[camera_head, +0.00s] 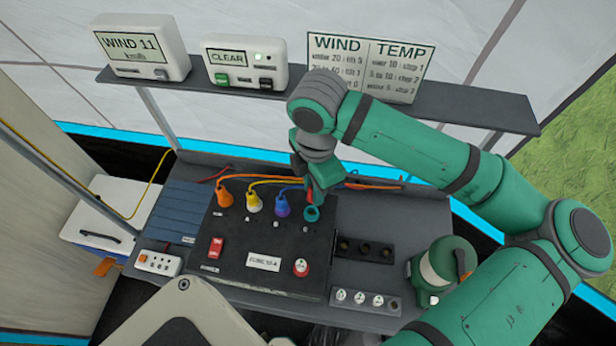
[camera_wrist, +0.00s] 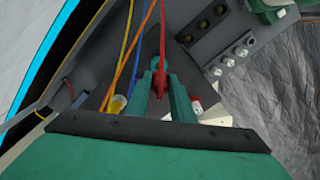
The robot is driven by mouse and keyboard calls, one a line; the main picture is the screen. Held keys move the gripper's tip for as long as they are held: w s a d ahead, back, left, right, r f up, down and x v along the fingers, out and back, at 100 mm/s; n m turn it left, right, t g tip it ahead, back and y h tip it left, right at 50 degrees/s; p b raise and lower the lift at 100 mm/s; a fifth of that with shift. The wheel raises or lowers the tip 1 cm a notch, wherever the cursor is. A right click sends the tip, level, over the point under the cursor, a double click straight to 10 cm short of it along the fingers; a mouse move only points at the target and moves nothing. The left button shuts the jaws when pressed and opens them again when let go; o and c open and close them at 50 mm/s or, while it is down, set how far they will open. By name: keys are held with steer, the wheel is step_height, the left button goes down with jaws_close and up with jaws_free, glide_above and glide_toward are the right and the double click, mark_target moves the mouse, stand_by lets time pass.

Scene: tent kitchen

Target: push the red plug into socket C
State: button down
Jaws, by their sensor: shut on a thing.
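My gripper (camera_head: 313,188) is shut on the red plug, above the right end of the row of plugs on the black panel (camera_head: 230,245). In the wrist view the red plug (camera_wrist: 162,82) with its red cable shows between the fingers of my gripper (camera_wrist: 168,92). In the head view only a little red (camera_head: 309,192) shows beside the fingers. A teal ring (camera_head: 312,213) lies just below the fingertips. Whether the plug touches the panel is hidden.
Orange (camera_head: 225,197), yellow (camera_head: 253,202) and blue (camera_head: 282,206) plugs with trailing cables stand left of my gripper. A black socket block (camera_head: 364,249) and green canister (camera_head: 441,268) stand to the right.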

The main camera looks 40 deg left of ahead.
steer(key=shift+w+a+f, duration=0.1)
steer(key=shift+w+f, duration=0.15)
steer(key=shift+f, duration=0.1)
steer(key=shift+s+a+f, duration=0.1)
steer(key=shift+s+f, duration=0.15)
steer(key=shift+f, duration=0.5)
steer(key=shift+s+f, duration=0.2)
steer(key=shift+f, duration=0.8)
steer(key=shift+w, duration=0.15)
steer(key=shift+f, duration=1.4)
stand_by(0.7)
steer(key=c, duration=1.5)
jaws_free()
step_height(320, 180, up, 11)
steer(key=shift+f, duration=0.15)
